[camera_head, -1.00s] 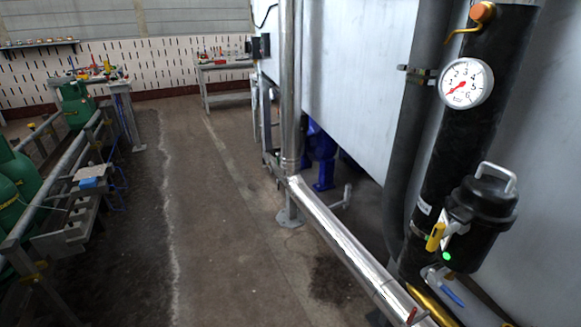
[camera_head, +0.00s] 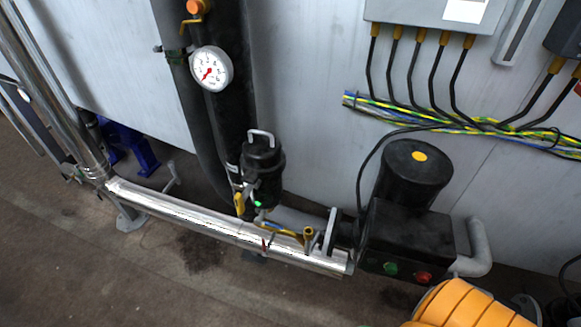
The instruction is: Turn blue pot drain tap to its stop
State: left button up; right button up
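The black pot (camera_head: 264,172) with a grey loop handle on its lid is fixed to the thick black vertical pipe, left of the middle of the head view. A yellow lever (camera_head: 239,203) sits on its lower left side, and a small green light (camera_head: 258,204) shows near its bottom. The drain tap area (camera_head: 262,217) is just under the pot; the tap's blue handle is too small to make out clearly, and its angle cannot be read. Neither of my grippers is in view.
A round white gauge (camera_head: 211,69) is above the pot. A shiny horizontal pipe (camera_head: 185,210) runs below it. A black motor unit (camera_head: 415,175) with green and red buttons stands to the right. An orange ribbed part (camera_head: 468,304) fills the lower right. Floor is clear at lower left.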

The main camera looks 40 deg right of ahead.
aim_at(258, 220)
jog(key=l+z, duration=0.1)
jog(key=z, duration=0.7)
jog(key=i, duration=0.05)
